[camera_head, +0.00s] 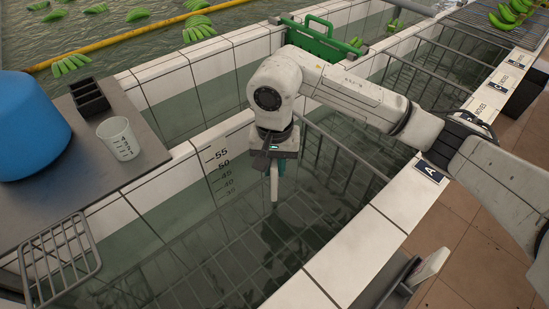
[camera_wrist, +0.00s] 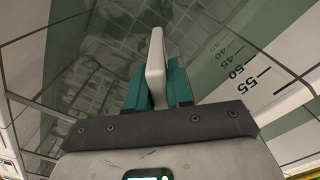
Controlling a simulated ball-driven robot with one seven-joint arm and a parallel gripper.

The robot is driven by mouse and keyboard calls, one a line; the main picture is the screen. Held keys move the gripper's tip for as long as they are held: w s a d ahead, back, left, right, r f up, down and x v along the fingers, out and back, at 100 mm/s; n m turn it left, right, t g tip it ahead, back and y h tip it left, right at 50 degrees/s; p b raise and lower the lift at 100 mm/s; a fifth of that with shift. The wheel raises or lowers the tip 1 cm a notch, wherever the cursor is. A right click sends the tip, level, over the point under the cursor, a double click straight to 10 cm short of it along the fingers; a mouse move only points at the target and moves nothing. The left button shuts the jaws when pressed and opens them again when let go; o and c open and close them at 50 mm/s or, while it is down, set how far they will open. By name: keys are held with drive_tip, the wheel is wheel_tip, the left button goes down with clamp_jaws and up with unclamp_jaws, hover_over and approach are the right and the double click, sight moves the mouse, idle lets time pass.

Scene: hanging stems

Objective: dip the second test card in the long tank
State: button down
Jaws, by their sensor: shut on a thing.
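My gripper (camera_head: 274,178) points straight down inside the long tank (camera_head: 333,264), over the water. In the wrist view its two green fingers (camera_wrist: 157,88) are shut on a narrow pale card (camera_wrist: 156,52), seen nearly edge-on and reaching past the fingertips. A depth scale (camera_head: 222,172) marked 55 downward is on the tank's far wall, left of the gripper.
A grey bench (camera_head: 75,165) at left holds a blue drum (camera_head: 28,125), a measuring cup (camera_head: 118,138) and a black tray (camera_head: 90,97). A wire rack (camera_head: 60,258) hangs at the tank's left end. A green handled piece (camera_head: 322,42) stands behind my arm. A white piece (camera_head: 430,267) sits outside the near wall.

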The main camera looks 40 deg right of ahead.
sight(274, 187)
drive_tip(key=shift+f+b, duration=1.65)
drive_tip(key=shift+f, duration=2.6)
wheel_tip(274, 187, up, 27)
drive_tip(key=p, duration=0.9)
idle(0.4)
